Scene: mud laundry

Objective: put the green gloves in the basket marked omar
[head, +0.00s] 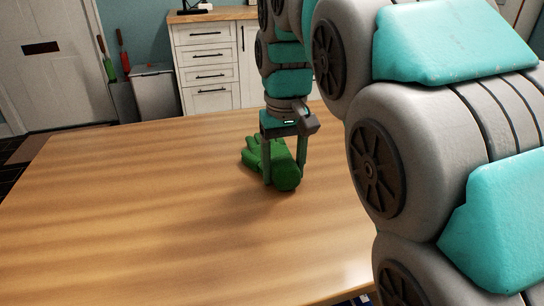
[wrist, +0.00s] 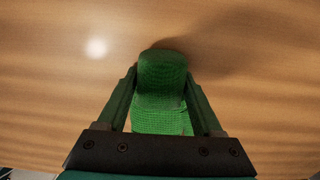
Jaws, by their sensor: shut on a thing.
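The green gloves (head: 278,166) are at the far middle of the wooden table in the head view, with finger shapes pointing to the left. My gripper (head: 284,180) points down with one finger on each side of them and is shut on them. In the wrist view the green gloves (wrist: 162,85) fill the space between the two fingers of my gripper (wrist: 160,95). I cannot tell whether they touch the table or are slightly above it. No basket marked omar shows in either view.
The wooden table (head: 130,210) is otherwise bare, with free room to the left and in front. Behind it stand a white drawer cabinet (head: 212,68), a grey bin (head: 155,92) and a white door (head: 45,60). My own arm covers the right side.

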